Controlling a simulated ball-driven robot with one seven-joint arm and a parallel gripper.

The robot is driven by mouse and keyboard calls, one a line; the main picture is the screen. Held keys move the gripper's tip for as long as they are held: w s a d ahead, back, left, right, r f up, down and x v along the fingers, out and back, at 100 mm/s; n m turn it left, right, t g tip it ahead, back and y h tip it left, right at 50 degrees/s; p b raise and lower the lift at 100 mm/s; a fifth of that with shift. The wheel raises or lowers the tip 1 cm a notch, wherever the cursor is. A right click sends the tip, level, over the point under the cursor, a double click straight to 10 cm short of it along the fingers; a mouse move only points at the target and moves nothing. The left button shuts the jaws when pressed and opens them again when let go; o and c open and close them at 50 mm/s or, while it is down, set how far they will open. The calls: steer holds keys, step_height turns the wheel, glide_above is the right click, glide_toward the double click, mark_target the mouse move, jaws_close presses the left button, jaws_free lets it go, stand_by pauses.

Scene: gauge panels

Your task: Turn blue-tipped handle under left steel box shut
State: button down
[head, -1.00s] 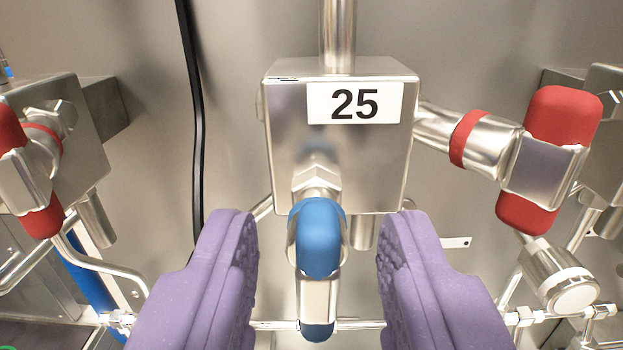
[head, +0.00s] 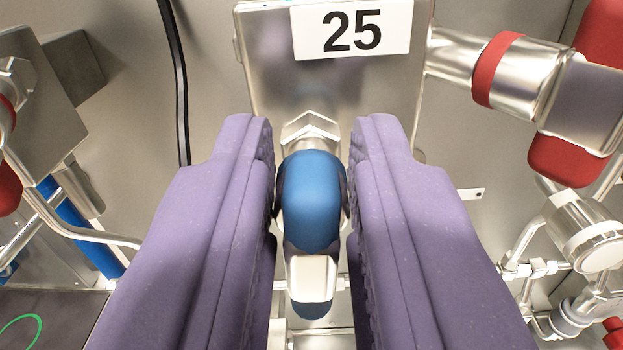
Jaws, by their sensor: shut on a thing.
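The blue-tipped handle (head: 313,205) sits under the steel box (head: 330,85) labelled 25, below a hex nut. It has a blue upper end, a bare steel middle and a blue lower end, and it points down toward me. My gripper (head: 312,185) has its two purple ribbed fingers on either side of the handle and is shut on its blue upper part. The fingers hide the handle's sides and part of the pipework behind. The box's top is cut off by the picture's upper edge.
A red-ended handle (head: 575,110) on a steel pipe juts out right of the box. A round steel gauge-like fitting (head: 590,240) and pipes lie below it. Another steel box (head: 40,110) with red parts stands at the left. A black cable (head: 177,80) runs down the wall.

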steer(key=m+b, duration=0.2)
steer(key=b, duration=0.1)
steer(key=m+b, duration=0.1)
steer(key=b, duration=0.1)
steer(key=shift+d+f+m, duration=0.25)
steer(key=shift+f+m, duration=0.05)
steer(key=m+b, duration=0.5)
steer(key=shift+d+f+m+b, duration=0.15)
steer(key=shift+d+m+b, duration=0.1)
steer(key=shift+m+b, duration=0.1)
steer(key=m+b, duration=0.4)
steer(key=shift+d+f, duration=0.1)
steer(key=shift+f, duration=0.1)
steer(key=shift+m+b, duration=1.25)
steer(key=shift+m, duration=0.7)
steer(key=c, duration=1.2)
jaws_free()
steer(key=shift+o, duration=0.2)
steer(key=shift+s, duration=0.1)
